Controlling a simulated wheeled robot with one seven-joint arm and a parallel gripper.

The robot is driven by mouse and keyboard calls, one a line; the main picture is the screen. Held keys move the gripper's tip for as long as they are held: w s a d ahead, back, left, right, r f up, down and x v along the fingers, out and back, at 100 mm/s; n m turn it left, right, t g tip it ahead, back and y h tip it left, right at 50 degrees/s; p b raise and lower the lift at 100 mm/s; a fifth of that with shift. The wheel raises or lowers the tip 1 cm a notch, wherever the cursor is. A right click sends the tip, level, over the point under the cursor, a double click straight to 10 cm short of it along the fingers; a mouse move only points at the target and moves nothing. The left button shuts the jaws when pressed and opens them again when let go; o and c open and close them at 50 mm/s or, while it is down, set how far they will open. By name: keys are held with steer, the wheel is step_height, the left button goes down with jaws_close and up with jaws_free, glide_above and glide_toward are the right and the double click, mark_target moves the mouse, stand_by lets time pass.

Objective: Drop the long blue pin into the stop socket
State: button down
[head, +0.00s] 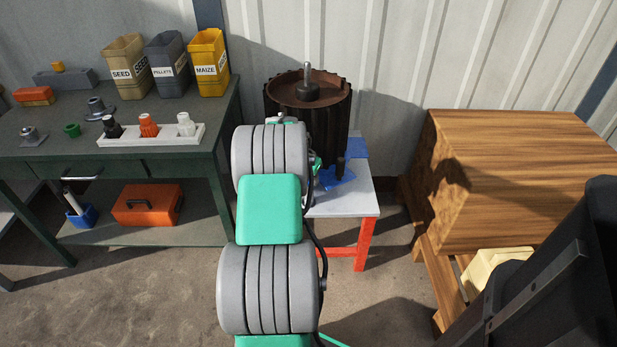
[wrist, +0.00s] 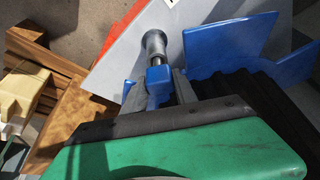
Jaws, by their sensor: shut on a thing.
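My gripper (wrist: 157,88) shows in the wrist view with its grey fingers closed on a blue piece, the blue pin (wrist: 159,76). Only a short blue part of the pin shows; the rest is hidden by the fingers and gripper body. A grey round metal piece (wrist: 154,42) lies just beyond the pin, over the pale tabletop. It may be the stop socket or the pin's metal end; I cannot tell which, nor whether pin and socket touch.
The pale table (head: 350,200) on red legs bears a dark ribbed drum (head: 307,115) with an upright metal rod. A wooden box (head: 515,180) stands at right. A green bench (head: 50,125) with bins and a white tray stands at left.

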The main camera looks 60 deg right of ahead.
steer(key=shift+f, duration=0.35)
steer(key=c, duration=0.9)
jaws_free()
steer(key=shift+r, duration=0.15)
steer(key=p+v, duration=0.1)
steer(key=v, duration=0.6)
steer(key=shift+a+r+p, duration=0.15)
steer(key=shift+r+p, duration=0.15)
steer(key=shift+p, duration=0.1)
